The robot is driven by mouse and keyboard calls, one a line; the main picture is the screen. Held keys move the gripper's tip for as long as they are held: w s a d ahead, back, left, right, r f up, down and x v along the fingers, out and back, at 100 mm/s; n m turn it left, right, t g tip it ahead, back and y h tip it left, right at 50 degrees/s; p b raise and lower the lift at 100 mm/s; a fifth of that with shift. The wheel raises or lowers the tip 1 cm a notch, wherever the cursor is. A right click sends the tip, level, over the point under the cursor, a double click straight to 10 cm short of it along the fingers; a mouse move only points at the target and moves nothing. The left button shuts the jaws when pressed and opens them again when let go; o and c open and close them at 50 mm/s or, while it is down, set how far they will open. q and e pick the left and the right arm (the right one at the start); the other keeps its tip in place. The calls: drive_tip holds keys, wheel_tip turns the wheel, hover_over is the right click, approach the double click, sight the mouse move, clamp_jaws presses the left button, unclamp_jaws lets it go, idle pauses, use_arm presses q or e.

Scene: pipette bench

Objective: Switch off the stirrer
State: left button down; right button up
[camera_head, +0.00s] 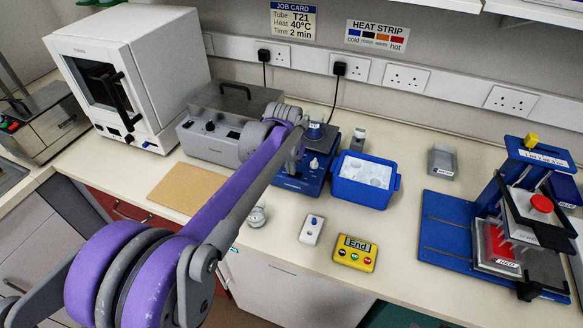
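The blue device that looks like the stirrer (314,178) stands on the bench near the middle. A pale knob shows on its front, and a small blue-topped vessel (315,130) is at its top. My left arm crosses the picture from the lower left and hides the left part of the device. My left gripper (294,158) is at the device's left side, seen from behind and above. Its fingertips are not clear, and I cannot tell whether it touches the device. My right gripper is not in view.
A blue ice tub (364,197) stands right of the stirrer. In front are a small white switch box (311,236) and a yellow timer (355,254) reading "End". A grey machine (215,143) and white oven (165,75) stand left, a blue press (440,235) right.

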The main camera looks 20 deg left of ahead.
sight(298, 177)
use_arm(q)
drive_tip(key=shift+s+f, duration=0.1)
drive_tip(key=shift+s, duration=0.05)
drive_tip(key=shift+d, duration=0.1)
drive_tip(key=shift+d, duration=0.9)
drive_tip(key=shift+a+r, duration=0.1)
drive_tip(key=shift+r, duration=0.15)
drive_tip(key=r+p, duration=0.1)
drive_tip(key=r, duration=0.2)
drive_tip(key=r+p, duration=0.1)
drive_tip(key=shift+w+d+r+p, duration=0.2)
drive_tip(key=shift+w+p, duration=0.05)
drive_tip(key=shift+p, duration=0.05)
drive_tip(key=v, duration=0.9)
drive_tip(key=shift+s+a+r, duration=0.15)
drive_tip(key=shift+s+a, duration=0.1)
drive_tip(key=shift+s, duration=0.05)
